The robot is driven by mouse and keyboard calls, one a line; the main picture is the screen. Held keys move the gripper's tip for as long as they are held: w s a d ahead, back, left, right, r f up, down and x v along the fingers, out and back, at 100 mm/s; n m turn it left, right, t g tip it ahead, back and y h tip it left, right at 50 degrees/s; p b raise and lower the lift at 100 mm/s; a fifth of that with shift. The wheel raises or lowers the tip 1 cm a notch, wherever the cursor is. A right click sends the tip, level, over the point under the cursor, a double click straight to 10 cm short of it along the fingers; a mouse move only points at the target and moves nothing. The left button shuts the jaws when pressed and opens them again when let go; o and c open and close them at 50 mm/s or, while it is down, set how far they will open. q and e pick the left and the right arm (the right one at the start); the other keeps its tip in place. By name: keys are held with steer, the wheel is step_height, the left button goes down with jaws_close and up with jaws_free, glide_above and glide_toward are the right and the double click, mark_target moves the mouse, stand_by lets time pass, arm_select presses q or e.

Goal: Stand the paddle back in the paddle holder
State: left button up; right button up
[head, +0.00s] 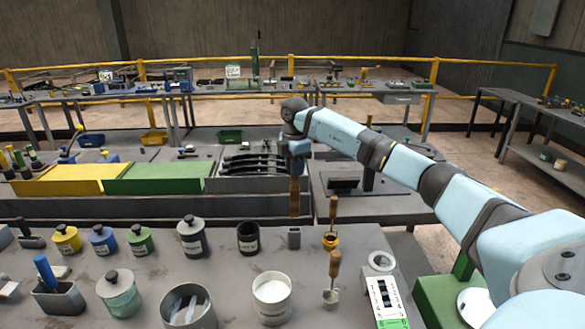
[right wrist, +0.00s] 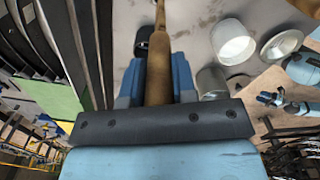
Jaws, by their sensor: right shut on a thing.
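My right gripper (head: 296,160) hangs above the far edge of the near bench, pointing down. It is shut on the paddle (head: 295,195), whose brown wooden length hangs roughly upright below the fingers. In the right wrist view the wood of the paddle (right wrist: 158,75) runs between the two blue fingers of the right gripper (right wrist: 157,88). The paddle's far end is cut off there.
A black cup (head: 248,239) stands left of the grey holder. A wooden-handled tool (head: 332,212) and a wooden-handled ladle (head: 334,266) stand to its right. A white-filled jar (head: 272,297) is nearer. Lidded jars line the left.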

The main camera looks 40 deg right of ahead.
mark_target(294, 185)
stand_by(0.3)
steer(key=shift+p, duration=0.35)
steer(key=shift+f+b, duration=0.75)
steer(key=shift+f, duration=1.45)
steer(key=shift+f, duration=0.75)
steer(key=shift+f+b, duration=1.5)
steer(key=shift+f, duration=1.8)
steer(key=o, duration=1.5)
